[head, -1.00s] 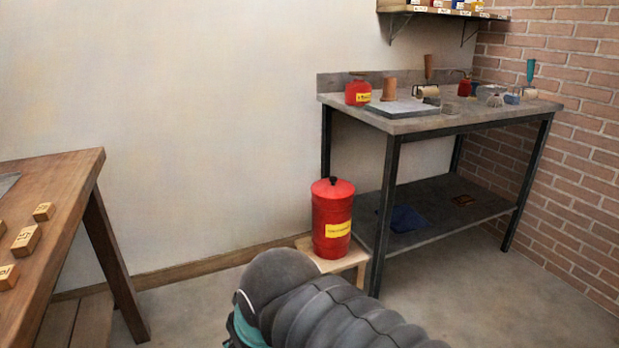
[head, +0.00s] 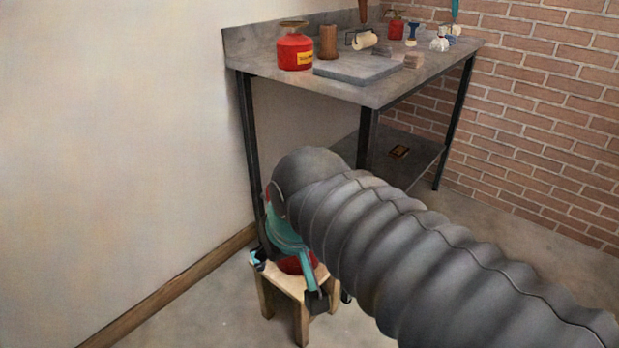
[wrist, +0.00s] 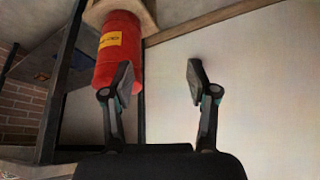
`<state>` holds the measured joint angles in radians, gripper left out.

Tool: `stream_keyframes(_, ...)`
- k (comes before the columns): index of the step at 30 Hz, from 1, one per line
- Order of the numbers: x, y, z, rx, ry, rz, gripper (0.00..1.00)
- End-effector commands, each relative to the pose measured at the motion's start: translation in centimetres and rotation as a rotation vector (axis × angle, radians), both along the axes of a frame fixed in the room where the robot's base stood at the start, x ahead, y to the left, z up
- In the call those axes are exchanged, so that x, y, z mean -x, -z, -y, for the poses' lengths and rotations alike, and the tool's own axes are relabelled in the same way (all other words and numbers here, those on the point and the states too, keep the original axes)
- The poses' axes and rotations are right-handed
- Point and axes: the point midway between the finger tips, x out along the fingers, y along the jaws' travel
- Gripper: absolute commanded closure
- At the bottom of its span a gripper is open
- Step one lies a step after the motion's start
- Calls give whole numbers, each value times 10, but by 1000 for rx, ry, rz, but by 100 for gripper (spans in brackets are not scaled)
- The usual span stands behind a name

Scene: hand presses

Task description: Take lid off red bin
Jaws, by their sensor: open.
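The red bin (wrist: 120,45) with a yellow label appears inverted at the upper left of the wrist view, its base on the wooden stool. In the head view only a low red part of the bin (head: 296,265) shows; my arm hides the rest. Its lid cannot be made out in either current view. My gripper (wrist: 158,75) is open and empty, with its fingers spread wide. In the wrist view the left finger overlaps the bin's edge, and the space between the fingers shows mostly bare wall. I cannot tell whether the finger touches the bin.
The wooden stool (head: 302,327) stands near the wall. Behind it is a metal-legged workbench (head: 385,92) with a smaller red can (head: 295,52), a grey slab (head: 357,68) and several tools. The brick wall (head: 530,120) is at right. Floor at the lower left is open.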

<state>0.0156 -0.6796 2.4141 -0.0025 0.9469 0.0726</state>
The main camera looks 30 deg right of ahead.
Motion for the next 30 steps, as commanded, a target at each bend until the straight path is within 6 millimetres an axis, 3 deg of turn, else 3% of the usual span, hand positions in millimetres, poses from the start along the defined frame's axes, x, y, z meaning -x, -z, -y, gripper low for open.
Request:
stream_keyframes(7, -71, -42, 30, -89, 333, -102, 42)
stream_keyframes(13, -133, -64, 63, -151, 639, -179, 42)
stream_keyframes(21, -210, -69, 111, -204, 1041, -256, 42)
stream_keyframes(24, -230, -67, 126, -213, 1159, -271, 42)
stream_keyframes(30, -251, -62, 144, -224, 1297, -287, 42)
